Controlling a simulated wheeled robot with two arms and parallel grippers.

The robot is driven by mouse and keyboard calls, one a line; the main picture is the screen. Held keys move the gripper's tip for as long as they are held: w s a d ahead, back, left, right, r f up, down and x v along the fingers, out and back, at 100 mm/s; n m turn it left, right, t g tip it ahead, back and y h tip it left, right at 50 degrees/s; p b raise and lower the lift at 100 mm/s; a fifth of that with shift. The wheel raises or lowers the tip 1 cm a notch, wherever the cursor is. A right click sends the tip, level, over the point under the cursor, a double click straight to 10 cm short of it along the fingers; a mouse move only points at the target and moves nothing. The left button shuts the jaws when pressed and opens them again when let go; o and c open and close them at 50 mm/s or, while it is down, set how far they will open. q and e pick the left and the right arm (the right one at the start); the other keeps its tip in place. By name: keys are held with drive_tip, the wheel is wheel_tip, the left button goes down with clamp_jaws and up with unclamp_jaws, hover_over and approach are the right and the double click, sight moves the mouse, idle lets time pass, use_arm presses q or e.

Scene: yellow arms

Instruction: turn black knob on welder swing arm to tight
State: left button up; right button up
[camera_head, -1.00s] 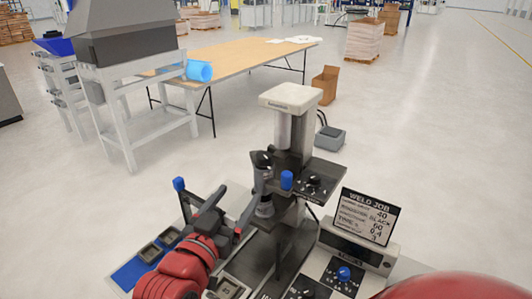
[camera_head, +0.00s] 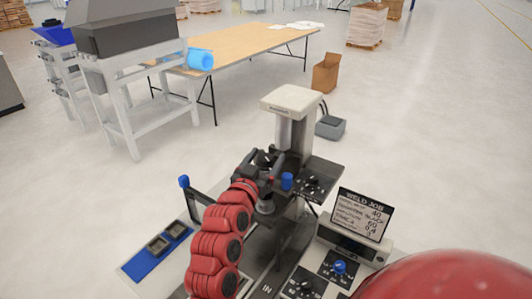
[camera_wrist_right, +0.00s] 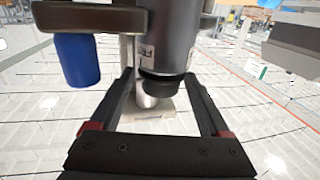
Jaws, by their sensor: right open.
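The welder (camera_head: 292,150) stands on a bench, with a dark swing arm plate (camera_head: 318,172) that carries a blue knob (camera_head: 287,182) and a black dial (camera_head: 312,184). My right gripper (camera_head: 268,158) is beside the column, at the upper left of this plate. In the right wrist view its open fingers (camera_wrist_right: 165,98) lie either side of a black knob-like cap (camera_wrist_right: 162,88) under a dark cylinder (camera_wrist_right: 172,35). I cannot tell whether they touch it. A blue cylinder (camera_wrist_right: 77,58) hangs left of the fingers. The gripper hides part of the welder in the head view.
A weld job sign (camera_head: 361,214) stands on a control box right of the welder, with a blue knob (camera_head: 339,267) and black dial (camera_head: 302,284) in front. A blue tray (camera_head: 150,262) lies at left. A wooden table (camera_head: 240,47) and open floor are behind.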

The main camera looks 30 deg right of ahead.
drive_tip(key=shift+w+d, duration=0.2)
